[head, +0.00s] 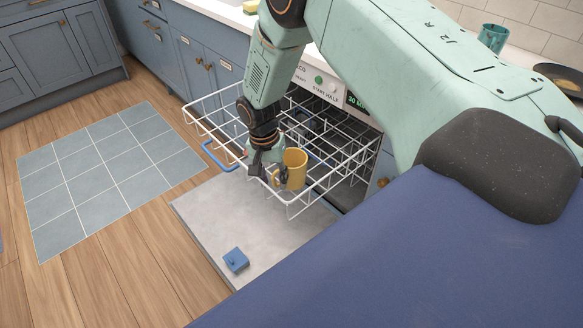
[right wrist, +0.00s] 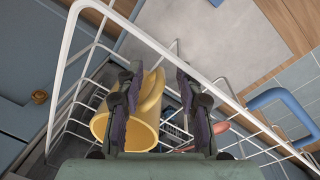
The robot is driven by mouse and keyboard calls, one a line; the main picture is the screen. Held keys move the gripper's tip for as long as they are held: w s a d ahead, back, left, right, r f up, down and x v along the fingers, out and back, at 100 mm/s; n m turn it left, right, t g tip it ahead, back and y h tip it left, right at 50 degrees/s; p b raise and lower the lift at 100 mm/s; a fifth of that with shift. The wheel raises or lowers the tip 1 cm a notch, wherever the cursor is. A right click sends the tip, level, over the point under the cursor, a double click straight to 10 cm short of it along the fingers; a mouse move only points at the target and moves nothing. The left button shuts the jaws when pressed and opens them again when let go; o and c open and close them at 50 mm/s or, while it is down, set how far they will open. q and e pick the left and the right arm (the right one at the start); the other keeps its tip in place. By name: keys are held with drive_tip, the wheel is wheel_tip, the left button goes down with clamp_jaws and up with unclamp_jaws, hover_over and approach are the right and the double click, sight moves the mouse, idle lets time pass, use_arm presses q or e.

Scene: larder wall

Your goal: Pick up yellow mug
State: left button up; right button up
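The yellow mug (head: 295,168) is in the white wire rack of the pulled-out dishwasher basket. My right gripper (head: 267,170) is lowered into the rack beside the mug, on its handle side. In the right wrist view the mug (right wrist: 140,132) lies left of centre with its mouth facing the lower left. The right gripper (right wrist: 159,78) has its two fingers apart, with the mug's handle in the gap between them. The left finger covers part of the mug's body. I cannot tell whether a finger touches the mug. My left gripper is not in view.
The white rack (head: 215,107) has wire sides around the gripper and a blue handle (head: 217,160). A reddish item (right wrist: 214,128) lies in the rack. A small blue block (head: 235,260) sits on the open dishwasher door (head: 205,220). A teal mug (head: 492,38) stands on the counter.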

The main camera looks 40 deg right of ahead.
drive_tip(key=f, duration=0.3)
drive_tip(key=shift+w+d, duration=0.1)
drive_tip(key=shift+d, duration=0.15)
drive_tip(key=shift+a+r, duration=0.1)
drive_tip(key=shift+r, duration=0.15)
drive_tip(key=shift+c, duration=0.4)
drive_tip(key=shift+f, duration=0.1)
drive_tip(key=c, duration=0.6)
clamp_jaws()
